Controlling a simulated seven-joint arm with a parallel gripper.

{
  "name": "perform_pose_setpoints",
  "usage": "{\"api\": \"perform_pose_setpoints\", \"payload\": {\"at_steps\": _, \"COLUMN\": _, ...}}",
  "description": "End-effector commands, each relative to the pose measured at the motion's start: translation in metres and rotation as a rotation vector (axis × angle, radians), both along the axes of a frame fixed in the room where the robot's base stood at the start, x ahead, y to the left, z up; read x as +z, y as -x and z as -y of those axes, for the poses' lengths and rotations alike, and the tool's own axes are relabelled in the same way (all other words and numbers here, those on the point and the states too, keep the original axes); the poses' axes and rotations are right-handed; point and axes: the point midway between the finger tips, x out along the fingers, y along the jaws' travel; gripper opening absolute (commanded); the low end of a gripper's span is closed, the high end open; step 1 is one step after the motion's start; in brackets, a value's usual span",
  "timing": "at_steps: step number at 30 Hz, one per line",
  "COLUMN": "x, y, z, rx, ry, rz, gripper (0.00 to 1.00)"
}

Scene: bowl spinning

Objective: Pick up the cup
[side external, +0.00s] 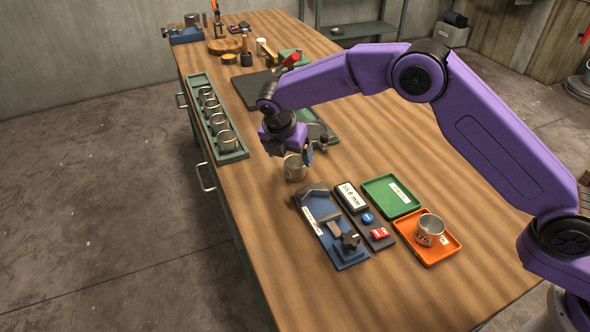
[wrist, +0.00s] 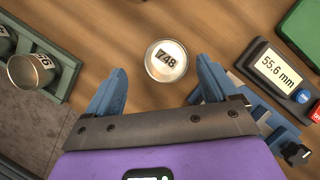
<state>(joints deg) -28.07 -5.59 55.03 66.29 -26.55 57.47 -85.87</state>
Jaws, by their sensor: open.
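A small metal cup (side external: 294,168) stands upright on the wooden bench, just under my gripper (side external: 293,158). The cup lies slightly beyond the fingertips in that view, closer to the right finger. In the side view the gripper hides part of the cup, and I cannot tell how high the fingers are above the bench.
A green rack (side external: 241,155) holds several cups at left. A blue gauge fixture (side external: 345,255) and a display (side external: 352,197) reading 55.6 mm stand in front. Beside them are a green tray (side external: 376,188) and an orange tray (side external: 440,253) with a cup (side external: 430,229). Bare wood surrounds the cup.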

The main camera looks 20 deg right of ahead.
Motion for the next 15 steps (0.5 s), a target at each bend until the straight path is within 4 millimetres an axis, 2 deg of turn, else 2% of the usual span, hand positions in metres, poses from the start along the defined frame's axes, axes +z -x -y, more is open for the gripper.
{"api": "perform_pose_setpoints", "payload": {"at_steps": 5, "x": -0.013, "y": 0.000, "z": 0.005, "rx": -0.001, "ry": 0.003, "rz": -0.003, "gripper": 0.87}}
{"api": "perform_pose_setpoints", "payload": {"at_steps": 12, "x": -0.044, "y": -0.004, "z": 0.016, "rx": -0.001, "ry": 0.001, "rz": -0.001, "gripper": 0.87}}
{"api": "perform_pose_setpoints", "payload": {"at_steps": 15, "x": -0.050, "y": -0.006, "z": 0.017, "rx": 0.000, "ry": 0.001, "rz": -0.001, "gripper": 0.87}}
